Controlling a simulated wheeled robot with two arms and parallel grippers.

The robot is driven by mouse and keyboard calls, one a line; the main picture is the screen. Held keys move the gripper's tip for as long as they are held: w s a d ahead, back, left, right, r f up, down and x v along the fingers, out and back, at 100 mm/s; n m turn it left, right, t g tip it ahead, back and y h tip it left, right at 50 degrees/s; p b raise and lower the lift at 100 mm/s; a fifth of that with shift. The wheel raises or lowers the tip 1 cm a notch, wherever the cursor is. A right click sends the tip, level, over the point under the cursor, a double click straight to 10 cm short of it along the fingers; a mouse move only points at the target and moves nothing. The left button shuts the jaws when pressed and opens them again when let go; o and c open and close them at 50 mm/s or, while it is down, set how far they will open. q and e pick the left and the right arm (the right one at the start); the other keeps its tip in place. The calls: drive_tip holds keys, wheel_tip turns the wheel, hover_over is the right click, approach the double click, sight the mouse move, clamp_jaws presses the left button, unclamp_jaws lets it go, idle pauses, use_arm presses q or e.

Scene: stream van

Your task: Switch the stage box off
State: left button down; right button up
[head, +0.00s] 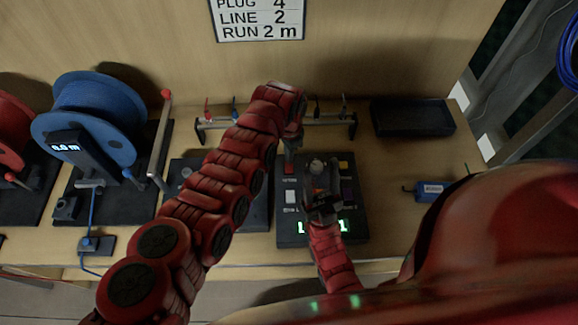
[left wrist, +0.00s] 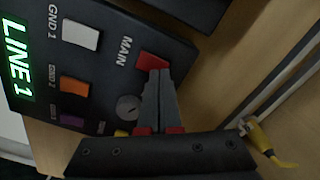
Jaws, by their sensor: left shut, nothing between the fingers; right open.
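The stage box (head: 350,222) is a dark sloped panel on the bench. Its green display (left wrist: 16,68) reads LINE 1. A red MAIN switch (left wrist: 152,61) sits at its far corner; it also shows in the head view (head: 290,169). White GND 1 (left wrist: 80,35), orange GND 2 (left wrist: 74,87) and purple switches and a round knob (left wrist: 128,107) share the panel. My left gripper (left wrist: 161,72) is shut and empty, its tips at the red switch; whether they touch, I cannot tell. My right gripper (head: 321,192) is open over the panel, hiding part of it.
A blue cable reel (head: 95,110) reading 0.0 m stands left. A rail with clips (head: 330,120) runs behind the box. A black tray (head: 412,118) and a small blue labelled box (head: 433,190) lie right. A wall sign (head: 258,18) reads PLUG 4, LINE 2, RUN 2 m.

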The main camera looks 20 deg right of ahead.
use_arm(q)
drive_tip(key=shift+f+b, duration=0.6)
drive_tip(key=shift+f, duration=0.1)
drive_tip(key=shift+r, duration=0.15)
wheel_tip(320, 180, up, 2)
drive_tip(key=shift+p, duration=0.9)
drive_tip(key=shift+r+p, duration=1.4)
drive_tip(key=shift+r, duration=1.05)
drive_tip(key=shift+s+f, duration=0.1)
drive_tip(key=shift+f, duration=0.05)
